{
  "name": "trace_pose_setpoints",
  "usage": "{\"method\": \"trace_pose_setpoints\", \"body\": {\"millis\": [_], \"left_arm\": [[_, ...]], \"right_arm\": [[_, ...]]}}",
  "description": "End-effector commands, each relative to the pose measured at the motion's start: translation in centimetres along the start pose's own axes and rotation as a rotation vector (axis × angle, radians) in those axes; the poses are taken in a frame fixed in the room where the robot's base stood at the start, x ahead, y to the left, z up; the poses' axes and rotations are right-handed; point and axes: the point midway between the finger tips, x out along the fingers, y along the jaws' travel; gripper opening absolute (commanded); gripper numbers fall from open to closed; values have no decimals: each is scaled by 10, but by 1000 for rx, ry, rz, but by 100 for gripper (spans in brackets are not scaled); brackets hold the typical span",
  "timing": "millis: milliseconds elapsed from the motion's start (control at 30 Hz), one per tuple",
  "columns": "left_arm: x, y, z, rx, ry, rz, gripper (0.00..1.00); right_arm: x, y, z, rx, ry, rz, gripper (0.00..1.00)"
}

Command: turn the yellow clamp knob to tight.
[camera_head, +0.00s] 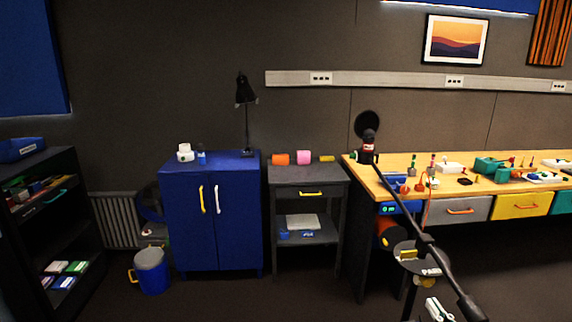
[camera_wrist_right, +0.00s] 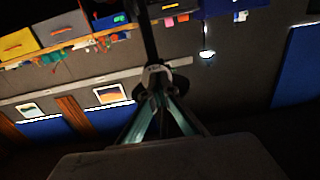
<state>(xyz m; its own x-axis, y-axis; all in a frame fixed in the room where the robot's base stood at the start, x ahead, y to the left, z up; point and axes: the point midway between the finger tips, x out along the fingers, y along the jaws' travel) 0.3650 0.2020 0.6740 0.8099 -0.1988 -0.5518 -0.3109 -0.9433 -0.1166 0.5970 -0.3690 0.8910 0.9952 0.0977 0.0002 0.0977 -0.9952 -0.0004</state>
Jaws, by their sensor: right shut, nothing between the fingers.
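A dark stand with a long slanted black boom (camera_head: 427,243) stands at the lower right of the head view. Near its pole is a grey disc-like plate with a label reading "PARK" (camera_head: 430,272). A yellow piece (camera_head: 408,254) shows at the plate's upper left, and a duller yellow part (camera_head: 424,283) below it. I cannot tell which is the clamp knob, or its setting. My right gripper (camera_head: 431,303) is just below the plate, shut and empty. In the right wrist view its teal fingers (camera_wrist_right: 161,97) point toward the stand; no yellow knob is clear there. My left gripper is out of view.
A wooden bench (camera_head: 392,160) with several small tools runs along the right. A grey side table (camera_head: 308,174) and a blue cabinet (camera_head: 211,240) stand left of it. A blue bucket (camera_head: 151,271) is on the floor. Open floor lies before the cabinet.

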Motion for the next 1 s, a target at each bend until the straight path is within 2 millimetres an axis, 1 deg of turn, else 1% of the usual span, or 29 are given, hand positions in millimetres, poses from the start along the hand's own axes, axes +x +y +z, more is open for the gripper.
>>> {"method": "trace_pose_setpoints", "body": {"millis": [33, 200, 400, 1000], "left_arm": [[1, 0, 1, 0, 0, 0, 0], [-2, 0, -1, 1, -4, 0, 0], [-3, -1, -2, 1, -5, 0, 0], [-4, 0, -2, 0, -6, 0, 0]], "right_arm": [[7, 0, 0, -2, 1, -1, 0], [26, 0, -2, 1, 1, 1, 0], [37, 0, 0, -1, 0, 1, 0], [39, 0, 0, 1, -1, 0, 0]]}}
